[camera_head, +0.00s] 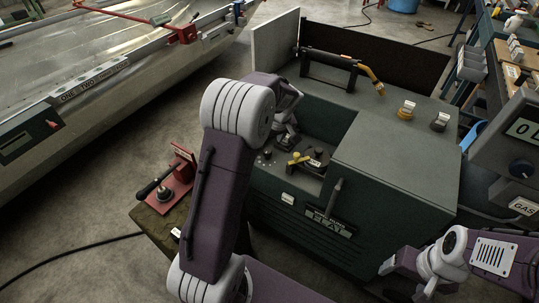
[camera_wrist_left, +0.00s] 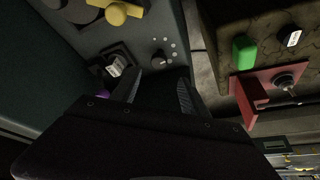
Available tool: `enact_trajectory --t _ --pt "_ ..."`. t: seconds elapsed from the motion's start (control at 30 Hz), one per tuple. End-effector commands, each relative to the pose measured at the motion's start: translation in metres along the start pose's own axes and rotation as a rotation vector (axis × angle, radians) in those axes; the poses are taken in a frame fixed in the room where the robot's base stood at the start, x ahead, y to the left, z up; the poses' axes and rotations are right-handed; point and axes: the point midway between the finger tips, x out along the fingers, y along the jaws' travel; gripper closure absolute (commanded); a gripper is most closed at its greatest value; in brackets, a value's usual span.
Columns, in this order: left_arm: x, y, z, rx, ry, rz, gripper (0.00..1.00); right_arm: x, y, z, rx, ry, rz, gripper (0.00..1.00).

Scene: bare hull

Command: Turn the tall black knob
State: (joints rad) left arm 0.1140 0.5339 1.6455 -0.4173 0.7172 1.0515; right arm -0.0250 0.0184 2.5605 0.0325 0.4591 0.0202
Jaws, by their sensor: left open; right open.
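A small black knob (camera_wrist_left: 160,58) with light marks around it stands on the dark panel, just ahead of my left fingertips in the left wrist view. I cannot tell its height there. My left gripper (camera_wrist_left: 159,77) is open, its two fingers spread on either side of the line to the knob, with nothing seen between them. In the head view my left gripper (camera_head: 286,128) hangs over the recessed panel of the green machine (camera_head: 390,165) and hides part of it. My right gripper (camera_head: 403,280) is open at the lower right, away from the panel.
A yellow-handled part (camera_wrist_left: 117,12) and a square black switch (camera_wrist_left: 113,65) sit near the knob. A red bracket (camera_wrist_left: 250,96) and a green item (camera_wrist_left: 244,52) lie on a stand to the right. The machine's raised block (camera_head: 400,150) borders the recess.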

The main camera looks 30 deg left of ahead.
Motion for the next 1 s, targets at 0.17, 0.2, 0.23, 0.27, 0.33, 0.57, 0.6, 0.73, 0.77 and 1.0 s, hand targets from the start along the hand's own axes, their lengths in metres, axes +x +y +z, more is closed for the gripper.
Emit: enact_trajectory --t 0.17,0.2,0.23,0.27,0.33,0.57,0.6,0.73,0.77,1.0 --pt "0.007 0.0 0.001 0.0 -0.001 -0.001 0.47 0.002 0.0 0.0 0.0 0.001 0.0 0.24" --pt "0.013 0.0 0.001 0.0 -0.002 -0.001 0.47 0.004 0.0 0.0 0.0 0.0 0.0 0.24" --pt "0.019 -0.001 0.001 0.0 -0.002 -0.002 0.47 0.006 0.0 0.0 0.0 0.0 0.0 0.24" --pt "0.026 -0.001 0.002 0.0 -0.002 -0.002 0.47 0.008 0.0 0.001 0.0 0.0 0.0 0.24" --pt "0.043 -0.001 0.002 0.001 -0.003 -0.003 0.47 0.012 0.0 0.001 0.0 0.0 0.0 0.24" --pt "0.082 -0.001 0.001 0.0 -0.002 -0.001 0.47 0.02 0.0 0.002 0.0 0.0 0.0 0.24" --pt "0.085 0.0 0.0 0.0 -0.001 0.0 0.47 0.021 0.001 0.002 0.0 0.0 0.0 0.24" --pt "0.09 0.0 0.0 0.001 0.0 0.001 0.47 0.021 0.001 0.002 0.0 0.0 0.0 0.24" --pt "0.09 0.0 0.0 0.001 0.0 0.001 0.47 0.021 0.001 0.002 0.0 0.0 0.0 0.24" --pt "0.09 0.0 0.0 0.001 0.0 0.001 0.67 0.021 0.001 0.002 0.0 0.0 0.0 0.24"
